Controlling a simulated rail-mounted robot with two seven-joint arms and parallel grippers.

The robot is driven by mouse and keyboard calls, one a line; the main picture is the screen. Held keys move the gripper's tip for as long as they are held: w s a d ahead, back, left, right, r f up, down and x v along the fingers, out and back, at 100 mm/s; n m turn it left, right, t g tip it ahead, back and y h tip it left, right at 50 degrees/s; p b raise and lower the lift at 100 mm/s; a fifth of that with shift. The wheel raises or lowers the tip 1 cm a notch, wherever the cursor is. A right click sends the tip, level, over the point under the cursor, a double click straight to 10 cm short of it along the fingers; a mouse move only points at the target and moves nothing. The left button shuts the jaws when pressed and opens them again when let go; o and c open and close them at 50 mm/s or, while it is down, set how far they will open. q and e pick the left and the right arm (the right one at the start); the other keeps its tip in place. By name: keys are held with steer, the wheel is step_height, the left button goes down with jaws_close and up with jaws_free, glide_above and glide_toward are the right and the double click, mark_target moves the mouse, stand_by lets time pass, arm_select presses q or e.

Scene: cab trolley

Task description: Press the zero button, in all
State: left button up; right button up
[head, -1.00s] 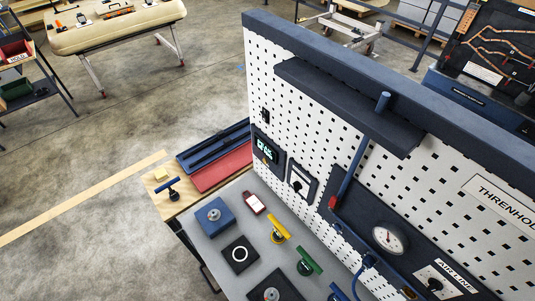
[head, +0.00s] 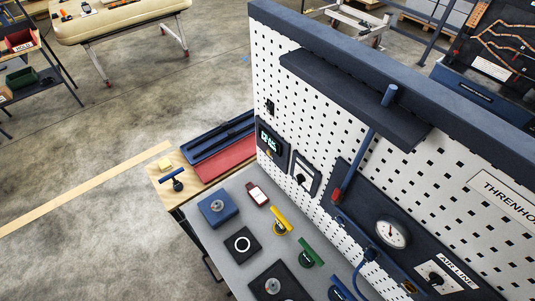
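A dark readout box (head: 270,141) with lit green digits is mounted on the white pegboard (head: 340,135), at its left end. The digits are too small to read surely. A small pale yellowish spot shows below the digits; I cannot tell whether it is the zero button, and no label is legible. Neither of my grippers is in the head view.
Below the readout, a grey bench top (head: 228,255) holds a blue box (head: 217,207), a red handheld device (head: 257,194), a black ring plate (head: 242,244), and yellow (head: 281,220) and green (head: 308,252) handles. A red tray (head: 228,157) lies behind. A dark shelf (head: 350,95) juts out.

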jaws_close()
steer(key=shift+w, duration=0.1)
stand_by(1.3)
